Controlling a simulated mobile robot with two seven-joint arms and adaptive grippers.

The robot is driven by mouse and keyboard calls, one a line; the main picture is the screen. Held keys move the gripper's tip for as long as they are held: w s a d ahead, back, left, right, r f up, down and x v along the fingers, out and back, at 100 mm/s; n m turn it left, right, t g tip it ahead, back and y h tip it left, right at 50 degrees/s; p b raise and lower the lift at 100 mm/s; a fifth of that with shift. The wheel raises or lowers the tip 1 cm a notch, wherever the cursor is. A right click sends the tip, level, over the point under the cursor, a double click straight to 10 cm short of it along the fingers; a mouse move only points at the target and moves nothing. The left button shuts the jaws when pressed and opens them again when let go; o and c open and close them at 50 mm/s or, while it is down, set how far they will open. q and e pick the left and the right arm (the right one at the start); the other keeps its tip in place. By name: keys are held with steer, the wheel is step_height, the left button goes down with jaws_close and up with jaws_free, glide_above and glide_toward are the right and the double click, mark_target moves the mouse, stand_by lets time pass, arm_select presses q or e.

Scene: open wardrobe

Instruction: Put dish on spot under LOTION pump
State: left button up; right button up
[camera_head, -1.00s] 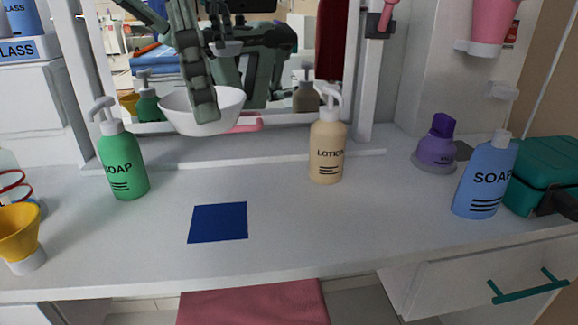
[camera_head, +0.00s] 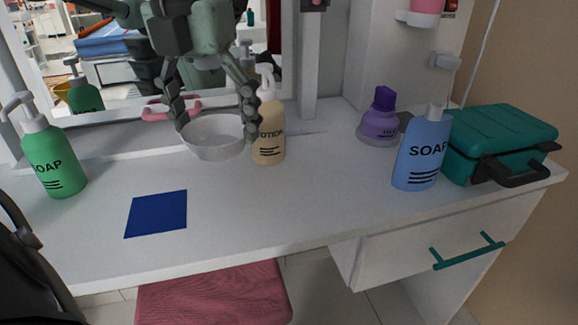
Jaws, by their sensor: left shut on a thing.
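The white dish (camera_head: 214,146) is a round bowl, between the two fingers of my left gripper (camera_head: 215,122), which is shut on it. It is at the back of the countertop, just left of the LOTION bottle; I cannot tell whether its base touches the surface. The cream LOTION pump bottle (camera_head: 269,148) stands upright. The right finger covers part of its left side and label. A flat blue square (camera_head: 157,213) lies on the counter, in front and left of the dish. My right gripper is not in view.
A green SOAP pump (camera_head: 52,163) stands at left. A purple bottle (camera_head: 381,121), a blue SOAP bottle (camera_head: 421,152) and a teal case (camera_head: 497,142) are at right. A mirror (camera_head: 110,60) stands behind. The counter's front middle (camera_head: 270,210) is clear.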

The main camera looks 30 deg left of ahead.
arm_select(q)
steer(key=w+d+f, duration=0.1)
steer(key=w, duration=0.1)
steer(key=w+d+f, duration=0.2)
steer(key=w, duration=0.1)
steer(key=w+d+f, duration=0.1)
steer(key=w+f, duration=0.1)
steer(key=w, duration=0.1)
steer(key=shift+d+f, duration=0.25)
steer(key=shift+f, duration=2)
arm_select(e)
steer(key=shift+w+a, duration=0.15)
arm_select(q)
steer(key=shift+f+b, duration=0.15)
steer(key=shift+b, duration=0.15)
steer(key=o, duration=1.2)
steer(key=shift+c, duration=0.2)
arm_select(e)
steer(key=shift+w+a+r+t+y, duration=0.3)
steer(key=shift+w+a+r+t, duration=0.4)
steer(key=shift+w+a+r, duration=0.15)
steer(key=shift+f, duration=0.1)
